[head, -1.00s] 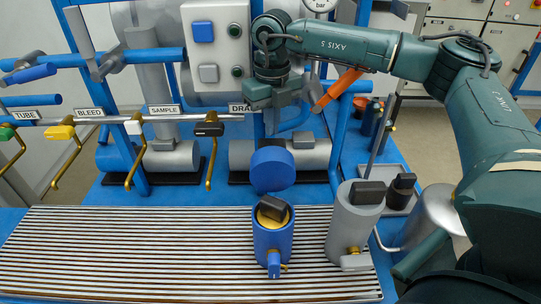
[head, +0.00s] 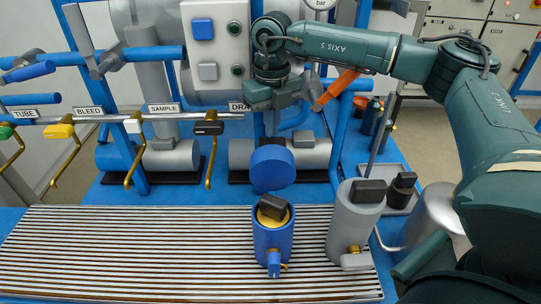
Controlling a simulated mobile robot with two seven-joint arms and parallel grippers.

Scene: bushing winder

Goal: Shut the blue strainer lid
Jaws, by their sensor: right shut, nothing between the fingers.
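The blue strainer (head: 266,243) stands upright on the slatted drain grate, with a small spout at its lower front. Its round blue lid (head: 272,168) stands raised behind the strainer's mouth, so the strainer is open. A yellow piece with a dark block on top (head: 273,209) shows in the mouth. My right gripper (head: 275,101) is above and behind the lid, clear of it. It is shut and empty. My left gripper is not in view.
A grey strainer-like canister (head: 352,222) with a dark top stands just right of the blue one. A rail with valve handles, including a yellow one (head: 60,132), runs at the left. An orange bar (head: 337,88) is right of my gripper. The grate's left part (head: 120,250) is clear.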

